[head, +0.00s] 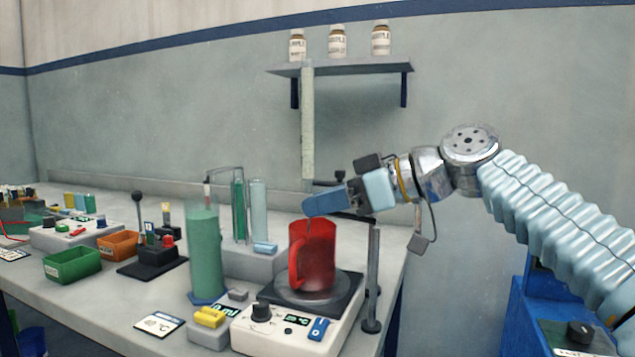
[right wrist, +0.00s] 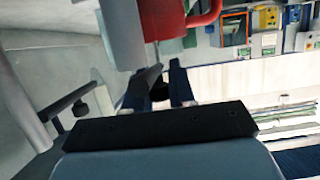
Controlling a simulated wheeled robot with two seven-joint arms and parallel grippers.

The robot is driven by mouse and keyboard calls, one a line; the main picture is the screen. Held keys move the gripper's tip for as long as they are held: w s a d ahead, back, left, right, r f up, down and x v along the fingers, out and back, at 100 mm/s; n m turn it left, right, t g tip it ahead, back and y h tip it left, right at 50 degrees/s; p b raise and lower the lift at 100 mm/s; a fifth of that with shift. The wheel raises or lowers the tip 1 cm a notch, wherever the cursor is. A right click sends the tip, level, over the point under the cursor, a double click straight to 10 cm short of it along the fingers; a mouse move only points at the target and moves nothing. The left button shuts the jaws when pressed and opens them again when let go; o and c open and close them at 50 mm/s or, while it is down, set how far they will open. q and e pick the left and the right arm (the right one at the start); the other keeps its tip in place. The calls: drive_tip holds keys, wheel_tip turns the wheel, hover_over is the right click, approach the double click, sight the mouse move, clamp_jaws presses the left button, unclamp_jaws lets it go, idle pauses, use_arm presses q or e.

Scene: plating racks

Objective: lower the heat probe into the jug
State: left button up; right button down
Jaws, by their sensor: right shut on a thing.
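The red jug (head: 313,255) stands upright on the hotplate (head: 278,318), its handle towards the left front. My right gripper (head: 309,208) comes in from the right and is just above the jug's rim. It is shut on the heat probe (head: 309,222), of which only a thin short piece shows below the fingertips. I cannot tell how far its tip reaches relative to the rim. In the right wrist view, the dark fingers (right wrist: 164,72) are close together and part of the red jug (right wrist: 163,14) shows past them. My left gripper is not in view.
A grey stand post (head: 374,280) rises right of the hotplate. A green cylinder (head: 203,250) and glass tubes (head: 239,210) stand left of the jug. A wall shelf (head: 345,68) with bottles is above. Green (head: 72,264) and orange (head: 120,245) bins lie further left.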

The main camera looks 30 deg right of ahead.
drive_tip(key=shift+w+h+p, duration=0.2)
drive_tip(key=shift+h+p, duration=0.1)
drive_tip(key=shift+p, duration=0.1)
drive_tip(key=shift+s+f+g, duration=0.15)
drive_tip(key=shift+f+g, duration=0.1)
drive_tip(key=shift+g, duration=0.05)
drive_tip(key=shift+f, duration=0.2)
drive_tip(key=c, duration=1)
unclamp_jaws()
drive_tip(key=shift+a, duration=0.1)
drive_tip(key=p+v, duration=0.1)
drive_tip(key=v, duration=1.2)
drive_tip(key=shift+s+r, duration=0.2)
drive_tip(key=shift+r, duration=0.15)
